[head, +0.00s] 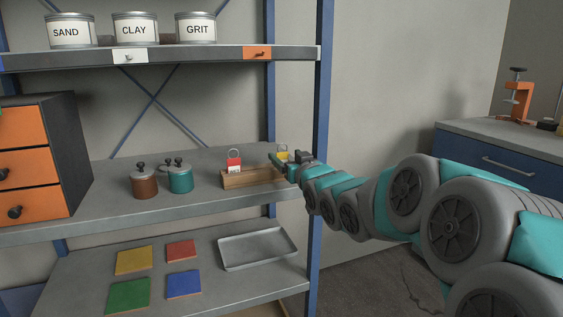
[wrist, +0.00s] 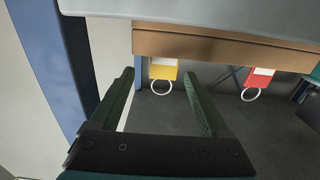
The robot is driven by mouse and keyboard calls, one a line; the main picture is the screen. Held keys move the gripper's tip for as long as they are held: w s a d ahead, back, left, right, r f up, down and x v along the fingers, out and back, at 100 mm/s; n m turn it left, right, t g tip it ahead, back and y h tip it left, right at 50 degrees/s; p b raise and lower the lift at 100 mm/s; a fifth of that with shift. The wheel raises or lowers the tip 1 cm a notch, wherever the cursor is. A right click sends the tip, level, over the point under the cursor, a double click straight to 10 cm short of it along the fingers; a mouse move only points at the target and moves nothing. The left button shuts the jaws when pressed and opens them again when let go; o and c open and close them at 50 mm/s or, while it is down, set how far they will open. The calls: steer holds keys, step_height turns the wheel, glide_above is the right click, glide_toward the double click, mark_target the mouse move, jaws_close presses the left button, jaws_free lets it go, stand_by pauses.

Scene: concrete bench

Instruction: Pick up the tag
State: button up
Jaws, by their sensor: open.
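A wooden holder (head: 250,179) stands on the middle shelf and also crosses the top of the wrist view (wrist: 220,46). A red tag with a white label and a ring (head: 234,163) stands in it, left of my gripper; it also shows in the wrist view (wrist: 258,79). A yellow tag (wrist: 163,71) with a white ring sits at the holder's other end; in the head view it is small and partly hidden (head: 282,156). My gripper (wrist: 160,76) is open and empty, with the yellow tag just beyond and roughly between its fingertips. The head view shows my gripper (head: 280,162) at the holder's right end.
A brown lidded jar (head: 144,183) and a teal one (head: 179,178) stand left of the holder. A blue shelf post (head: 322,110) rises close to my arm. The upper shelf (head: 180,57) carries labelled cans. A tray (head: 257,249) and several coloured tiles lie below.

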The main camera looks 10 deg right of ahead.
mark_target(278, 153)
steer(key=shift+w+a+f, duration=0.15)
steer(key=shift+w+a, duration=0.1)
steer(key=shift+w, duration=0.7)
steer(key=shift+w+a+f, duration=0.1)
steer(key=shift+w+a, duration=0.1)
steer(key=shift+w, duration=0.75)
steer(key=shift+w+a+f, duration=0.15)
steer(key=shift+w+a, duration=0.1)
steer(key=shift+w, duration=0.7)
steer(key=shift+c, duration=0.2)
jaws_close()
